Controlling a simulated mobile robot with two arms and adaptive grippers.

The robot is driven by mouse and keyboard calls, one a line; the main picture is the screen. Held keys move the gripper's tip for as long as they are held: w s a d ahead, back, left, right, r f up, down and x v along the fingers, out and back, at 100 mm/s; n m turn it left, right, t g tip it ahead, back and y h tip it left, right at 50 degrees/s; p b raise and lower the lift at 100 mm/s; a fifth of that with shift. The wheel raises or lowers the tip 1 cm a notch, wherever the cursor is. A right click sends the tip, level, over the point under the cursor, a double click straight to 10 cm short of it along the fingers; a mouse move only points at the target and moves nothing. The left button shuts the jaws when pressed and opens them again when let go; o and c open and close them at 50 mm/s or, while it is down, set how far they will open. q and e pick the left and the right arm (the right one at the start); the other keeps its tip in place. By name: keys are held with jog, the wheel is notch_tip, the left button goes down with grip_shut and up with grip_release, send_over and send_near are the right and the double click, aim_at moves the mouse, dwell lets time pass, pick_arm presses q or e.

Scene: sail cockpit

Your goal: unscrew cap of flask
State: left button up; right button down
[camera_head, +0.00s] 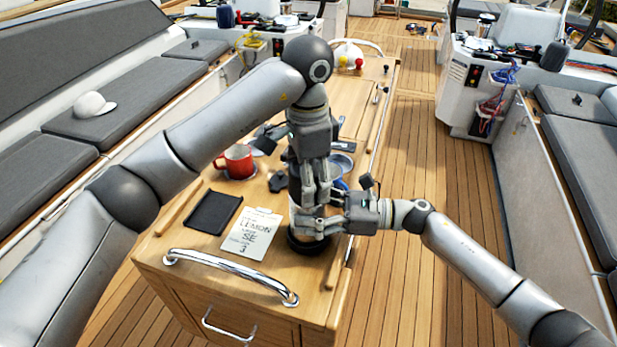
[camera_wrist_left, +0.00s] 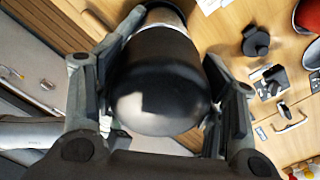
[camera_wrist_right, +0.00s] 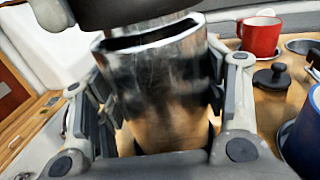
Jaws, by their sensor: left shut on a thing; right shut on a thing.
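The flask is upright near the front right of the wooden table, mostly hidden by my grippers in the head view; its dark base (camera_head: 307,244) shows below them. My left gripper (camera_head: 310,190) comes from above and is shut on the black cap (camera_wrist_left: 160,90). My right gripper (camera_head: 328,214) comes in from the right, lower down, and is shut around the shiny steel flask body (camera_wrist_right: 165,90). The black cap (camera_wrist_right: 130,8) shows above the body's rim in the right wrist view. I cannot tell whether cap and body are still joined.
A chrome rail (camera_head: 225,268) runs along the front edge. Deck to the right is clear.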

pick_arm(q)
jog(key=shift+d, duration=0.1)
jog(key=o, duration=1.1)
